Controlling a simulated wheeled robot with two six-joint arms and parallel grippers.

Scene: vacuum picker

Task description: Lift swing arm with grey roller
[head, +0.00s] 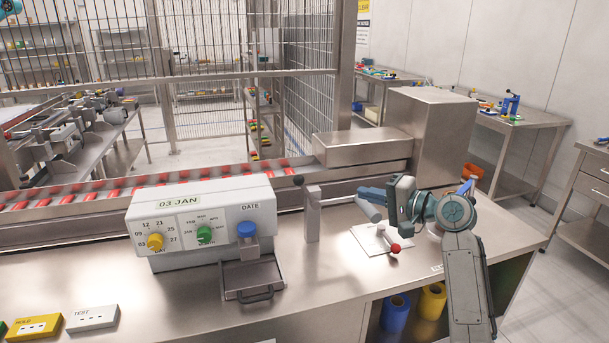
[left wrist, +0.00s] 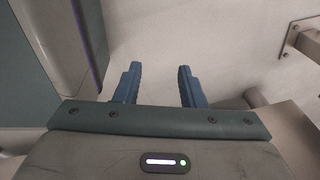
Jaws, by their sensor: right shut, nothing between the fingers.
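The swing arm (head: 340,184) reaches right from the top of an upright metal post (head: 312,220) on the bench. A grey-blue roller (head: 369,208) shows at its right end, tilted, above a white plate. My right gripper (head: 371,194) is shut, with its blue fingers close by the roller's upper side. I cannot tell whether they touch it. My left gripper (left wrist: 159,78) shows only in the left wrist view, with its two blue fingers apart and nothing between them.
The white plate (head: 363,239) carries a red-ball lever (head: 394,248). The date-dial box (head: 205,220) stands left of the post. A conveyor with red packs (head: 120,186) runs behind. A metal cabinet (head: 430,135) stands behind my right arm.

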